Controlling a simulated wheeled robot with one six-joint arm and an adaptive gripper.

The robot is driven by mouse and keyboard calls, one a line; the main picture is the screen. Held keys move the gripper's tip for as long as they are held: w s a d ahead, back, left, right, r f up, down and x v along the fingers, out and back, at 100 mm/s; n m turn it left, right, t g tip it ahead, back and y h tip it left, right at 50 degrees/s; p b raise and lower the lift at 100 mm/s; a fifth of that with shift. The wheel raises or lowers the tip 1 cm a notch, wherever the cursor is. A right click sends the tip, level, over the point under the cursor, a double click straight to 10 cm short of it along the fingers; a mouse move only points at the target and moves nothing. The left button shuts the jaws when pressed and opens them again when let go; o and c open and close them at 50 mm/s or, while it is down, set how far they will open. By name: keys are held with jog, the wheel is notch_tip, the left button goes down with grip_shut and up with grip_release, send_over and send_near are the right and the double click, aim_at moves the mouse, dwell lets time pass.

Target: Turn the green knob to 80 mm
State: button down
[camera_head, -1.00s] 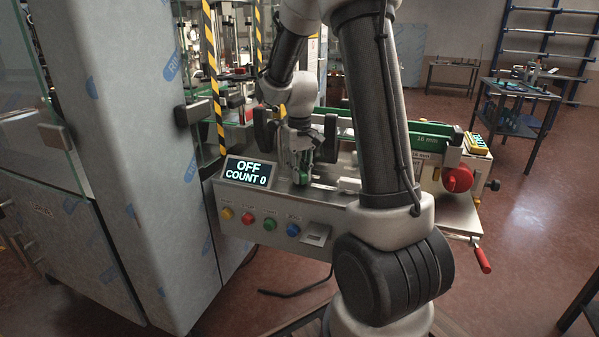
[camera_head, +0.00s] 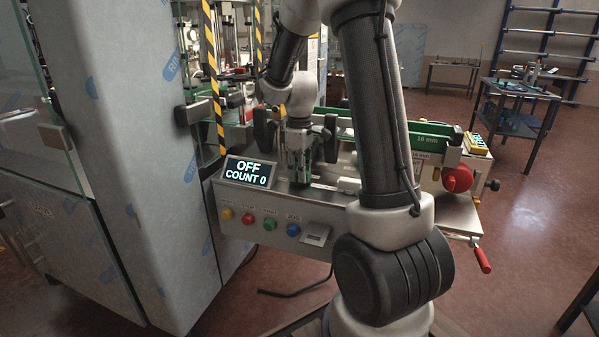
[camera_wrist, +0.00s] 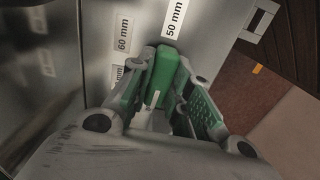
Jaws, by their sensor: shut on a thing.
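The green knob (camera_wrist: 161,75) sits between the two fingers of my gripper (camera_wrist: 167,68) in the wrist view. My gripper is shut on it, with a green-padded finger on each side. A white mark shows on the knob, but which label it points at is unclear. The 50 mm label (camera_wrist: 175,19) and 60 mm label (camera_wrist: 124,33) are on the metal panel beyond the knob. A third label (camera_wrist: 117,76) is mostly hidden by the left finger. In the head view my gripper (camera_head: 300,176) points down at the machine's top, covering the knob.
A display (camera_head: 248,172) reads OFF and COUNT 0. Yellow, red, green and blue buttons (camera_head: 270,224) line the front panel. Green guide rails (camera_head: 420,138) and a red knob (camera_head: 457,179) are to the right. A large grey cabinet (camera_head: 130,150) stands close on the left.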

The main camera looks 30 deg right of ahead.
dwell(0.3)
jog(key=c, duration=1.3)
grip_release()
notch_tip(320, 180, up, 12)
jog(key=shift+r, duration=0.1)
